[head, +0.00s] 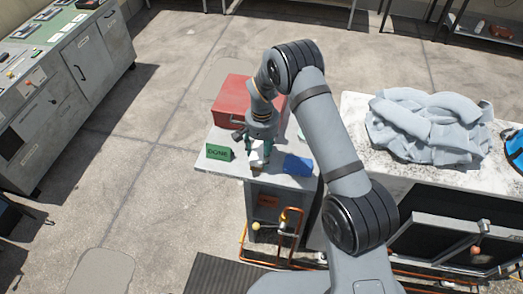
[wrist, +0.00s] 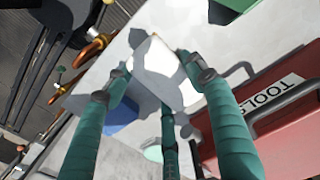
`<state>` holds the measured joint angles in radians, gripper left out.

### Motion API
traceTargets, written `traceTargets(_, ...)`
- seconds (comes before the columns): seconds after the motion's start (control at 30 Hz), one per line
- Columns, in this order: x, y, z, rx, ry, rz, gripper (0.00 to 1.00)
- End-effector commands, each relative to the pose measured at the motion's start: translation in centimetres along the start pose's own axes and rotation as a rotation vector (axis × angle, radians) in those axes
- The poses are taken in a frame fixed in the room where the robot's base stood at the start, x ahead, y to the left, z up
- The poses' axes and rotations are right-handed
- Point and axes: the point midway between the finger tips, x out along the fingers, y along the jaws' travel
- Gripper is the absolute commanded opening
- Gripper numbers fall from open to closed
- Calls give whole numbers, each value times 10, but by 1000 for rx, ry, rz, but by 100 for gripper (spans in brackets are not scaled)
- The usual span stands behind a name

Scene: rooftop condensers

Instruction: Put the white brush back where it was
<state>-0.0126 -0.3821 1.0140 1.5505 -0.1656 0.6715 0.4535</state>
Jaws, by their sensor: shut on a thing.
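My gripper (head: 259,147) is over the small light-topped table and points down. Its teal fingers (wrist: 165,95) are closed around a white, block-like thing that I take to be the white brush (wrist: 156,58). In the head view a small part of the white brush (head: 257,157) shows under the fingers, close above or at the tabletop. I cannot tell whether it touches the surface. The fingers and arm hide part of it.
A green sign (head: 218,152) stands left of my gripper and a blue item (head: 298,165) lies to its right. A red toolbox (head: 231,94) sits behind; it fills the right of the wrist view (wrist: 285,120). Grey cloth (head: 425,122) lies on the marble-look counter (head: 352,112). Orange pipes (head: 296,226) run below.

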Motion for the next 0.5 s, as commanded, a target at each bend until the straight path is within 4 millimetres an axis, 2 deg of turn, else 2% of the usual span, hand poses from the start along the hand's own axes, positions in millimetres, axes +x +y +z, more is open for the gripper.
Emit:
traceTargets(0.37, 5, -1, 0, -1, 2, -1, 34)
traceTargets(0.4, 4, -1, 0, -1, 1, -1, 57)
traceTargets(0.5, 3, 0, 0, -1, 1, -1, 63)
